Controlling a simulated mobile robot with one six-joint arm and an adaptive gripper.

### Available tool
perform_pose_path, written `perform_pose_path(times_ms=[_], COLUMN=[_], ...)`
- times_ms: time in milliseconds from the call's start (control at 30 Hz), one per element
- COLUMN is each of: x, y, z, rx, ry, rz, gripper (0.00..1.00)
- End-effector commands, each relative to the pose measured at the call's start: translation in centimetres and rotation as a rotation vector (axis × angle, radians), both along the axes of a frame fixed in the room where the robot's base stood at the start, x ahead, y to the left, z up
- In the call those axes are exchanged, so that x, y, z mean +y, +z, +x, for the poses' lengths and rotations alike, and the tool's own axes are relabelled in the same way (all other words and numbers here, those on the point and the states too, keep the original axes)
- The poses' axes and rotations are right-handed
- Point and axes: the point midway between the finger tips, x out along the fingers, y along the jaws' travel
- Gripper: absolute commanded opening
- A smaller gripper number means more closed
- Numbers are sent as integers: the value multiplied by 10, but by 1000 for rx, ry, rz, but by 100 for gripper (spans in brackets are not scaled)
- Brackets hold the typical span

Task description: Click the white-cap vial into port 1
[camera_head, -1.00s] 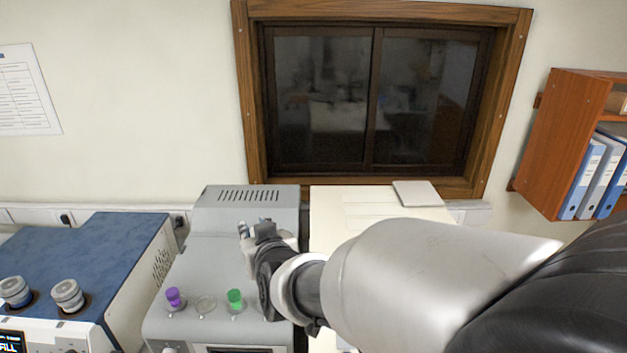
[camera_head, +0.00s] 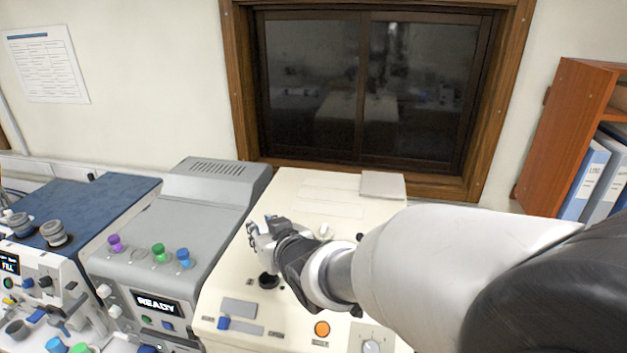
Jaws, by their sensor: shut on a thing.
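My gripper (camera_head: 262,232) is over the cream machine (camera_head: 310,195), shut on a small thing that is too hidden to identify. I cannot make out a white cap in this view. The cream machine has a dark round opening (camera_head: 268,281) in front of and below the gripper. To the left, the grey machine (camera_head: 195,215) carries a purple cap (camera_head: 114,243), a green cap (camera_head: 158,252) and a blue cap (camera_head: 183,258). An uncapped round spot (camera_head: 138,256) lies between the purple and green ones. I cannot read any port number.
The grey machine's display (camera_head: 158,304) reads READY. A blue-topped machine (camera_head: 75,210) stands at far left. The cream machine's front has a blue-tipped slider (camera_head: 240,325), an orange button (camera_head: 321,328) and a knob (camera_head: 371,346). A window (camera_head: 365,90) is behind; a wooden shelf (camera_head: 565,130) is at right.

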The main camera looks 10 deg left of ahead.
Motion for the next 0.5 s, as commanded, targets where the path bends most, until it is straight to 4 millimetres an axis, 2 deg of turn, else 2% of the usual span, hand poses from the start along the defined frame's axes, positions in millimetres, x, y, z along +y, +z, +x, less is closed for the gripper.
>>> perform_pose_path(times_ms=[267,500], x=[0,0], y=[-9,-30], z=[0,0], rx=[1,3], ry=[2,2], rz=[-1,-1], gripper=[2,2])
